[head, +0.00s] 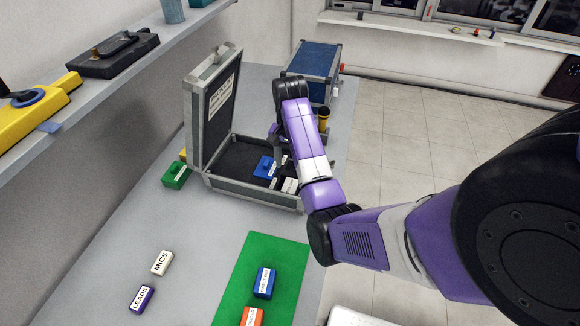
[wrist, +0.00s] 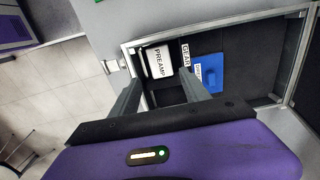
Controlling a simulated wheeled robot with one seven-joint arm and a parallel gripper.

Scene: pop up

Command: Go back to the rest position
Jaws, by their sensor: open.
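My gripper (wrist: 160,79) is open and points down into the open flight case (head: 254,190). In the wrist view its two fingers stand apart, with nothing held between them. Inside the case, a white block labelled PREAMP (wrist: 158,61) and a blue block (wrist: 210,72) lie in the dark interior, beside a GEAR label (wrist: 186,55). The blue block also shows in the head view (head: 264,167). In the head view my purple arm reaches over the case's right side and hides part of its interior, and the fingertips are hard to make out.
A green block (head: 176,175) sits left of the case. The MICS block (head: 162,262) and LEADS block (head: 141,299) lie on the table. A green mat (head: 281,245) holds a blue block (head: 264,282) and an orange block (head: 252,317). A closed blue case (head: 313,60) stands behind.

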